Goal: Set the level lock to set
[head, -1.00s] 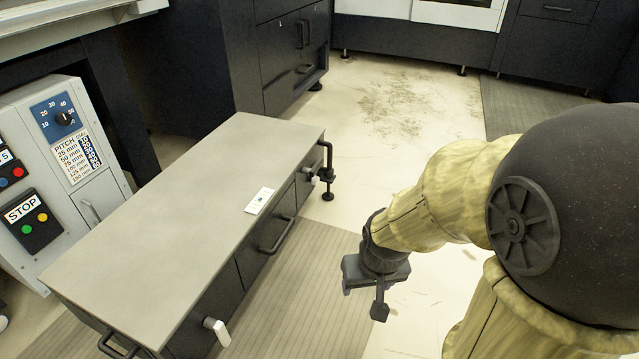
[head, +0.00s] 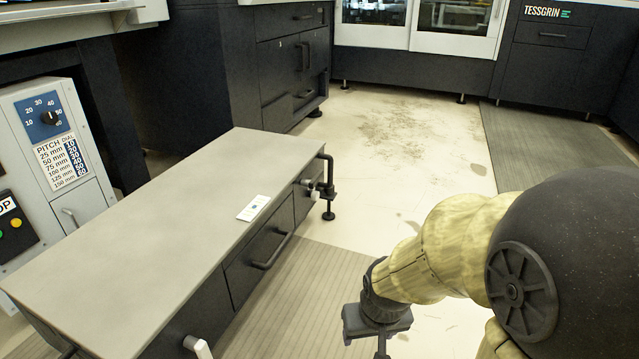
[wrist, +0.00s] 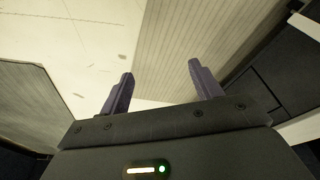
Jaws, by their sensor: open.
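No part in view carries a readable level lock label. A white-tipped handle (head: 197,346) sticks out from the front of the grey-topped bench (head: 150,240), at the lower edge of the head view. A black clamp-like fitting with a small light knob (head: 315,195) is at the bench's right end. I cannot tell which of these is the level lock. My gripper (wrist: 160,70) is open and empty in the wrist view, over the floor. In the head view my gripper (head: 378,325) hangs right of the bench, apart from it, its fingers partly cut off.
A small white card (head: 253,208) lies on the bench top. A control panel with a pitch dial (head: 48,117) stands at left. Dark cabinets (head: 290,75) stand behind. The pale floor (head: 400,170) right of the bench is clear, with dark stains.

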